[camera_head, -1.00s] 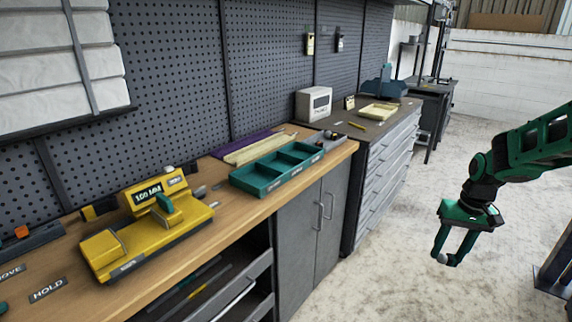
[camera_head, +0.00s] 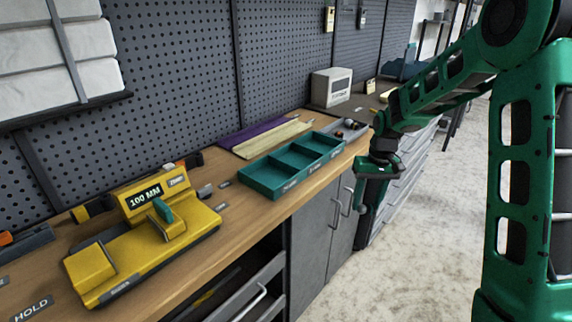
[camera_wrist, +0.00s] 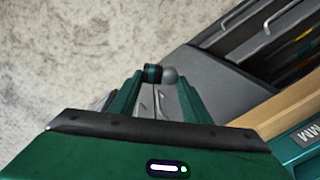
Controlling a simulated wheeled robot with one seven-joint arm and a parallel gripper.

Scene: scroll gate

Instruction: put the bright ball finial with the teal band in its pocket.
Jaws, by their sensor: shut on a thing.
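In the wrist view the finial (camera_wrist: 170,75) shows a grey ball at its right end and a dark stem with a teal band. My gripper (camera_wrist: 155,80) is shut on it, with the finial lying across the fingertips. In the head view my gripper (camera_head: 364,200) points down in front of the bench's right end, beside the cabinet front. The finial is barely visible there. A teal tray (camera_head: 276,192) with three compartments sits on the bench, left of my gripper. Its compartments look empty, and the labels on its front are too small to read in the head view.
A small grey tray (camera_head: 358,135) with several small round pieces stands beyond the teal tray. A yellow gauge (camera_head: 140,254) reading "100 MM" stands at the left. Purple and cream strips (camera_head: 262,138) lie behind the teal tray. The floor right of the bench is clear.

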